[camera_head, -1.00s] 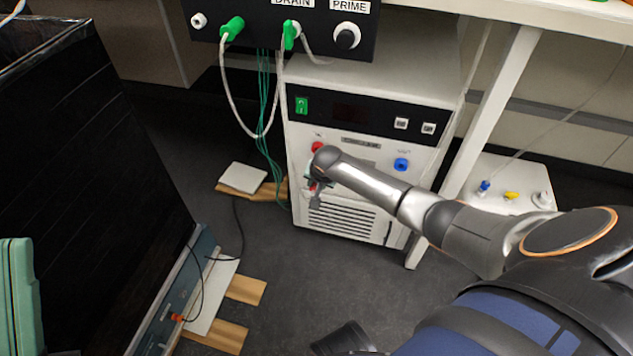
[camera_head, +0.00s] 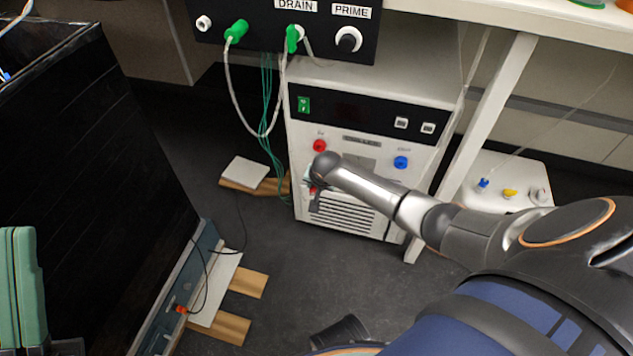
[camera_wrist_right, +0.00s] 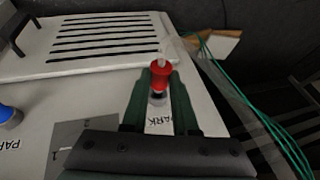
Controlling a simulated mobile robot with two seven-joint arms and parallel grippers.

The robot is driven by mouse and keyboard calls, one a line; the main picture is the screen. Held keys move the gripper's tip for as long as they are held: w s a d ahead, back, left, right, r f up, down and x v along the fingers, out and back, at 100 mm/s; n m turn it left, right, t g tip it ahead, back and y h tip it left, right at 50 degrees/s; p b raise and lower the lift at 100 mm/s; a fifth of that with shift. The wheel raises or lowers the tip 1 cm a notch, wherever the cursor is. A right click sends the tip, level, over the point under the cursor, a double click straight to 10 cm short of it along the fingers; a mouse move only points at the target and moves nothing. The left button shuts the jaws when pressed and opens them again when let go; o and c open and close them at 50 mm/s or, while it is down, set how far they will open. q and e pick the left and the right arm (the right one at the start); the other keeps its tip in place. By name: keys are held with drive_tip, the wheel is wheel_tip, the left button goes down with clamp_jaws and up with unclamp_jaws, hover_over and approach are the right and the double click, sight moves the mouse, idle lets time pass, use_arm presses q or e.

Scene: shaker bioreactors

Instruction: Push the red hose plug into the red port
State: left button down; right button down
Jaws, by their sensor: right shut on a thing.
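The red port (camera_head: 320,145) shows at the upper left of the white unit's front in the head view, just above my right gripper (camera_head: 316,188). The red hose plug (camera_wrist_right: 160,75) is between the two dark green fingers of my right gripper (camera_wrist_right: 158,85) in the wrist view. These fingers are shut on it, in front of the panel by a PARK label. I cannot tell whether the plug touches the panel. In the head view the plug is mostly hidden by my right wrist. Green fingers of my left gripper (camera_head: 22,285) show at the lower left; their opening is unclear.
The blue port (camera_head: 400,162) is right of the red port; it also shows in the wrist view (camera_wrist_right: 8,115). Vent slots (camera_head: 345,212) lie below. Green tubes (camera_head: 267,120) hang left of the unit. A table leg (camera_head: 475,140) stands at its right.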

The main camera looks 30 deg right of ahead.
drive_tip(key=shift+s+a+p, duration=0.25)
drive_tip(key=shift+a+p, duration=0.05)
drive_tip(key=shift+s+a+p, duration=0.9)
drive_tip(key=shift+a+p, duration=0.15)
drive_tip(key=shift+p, duration=0.1)
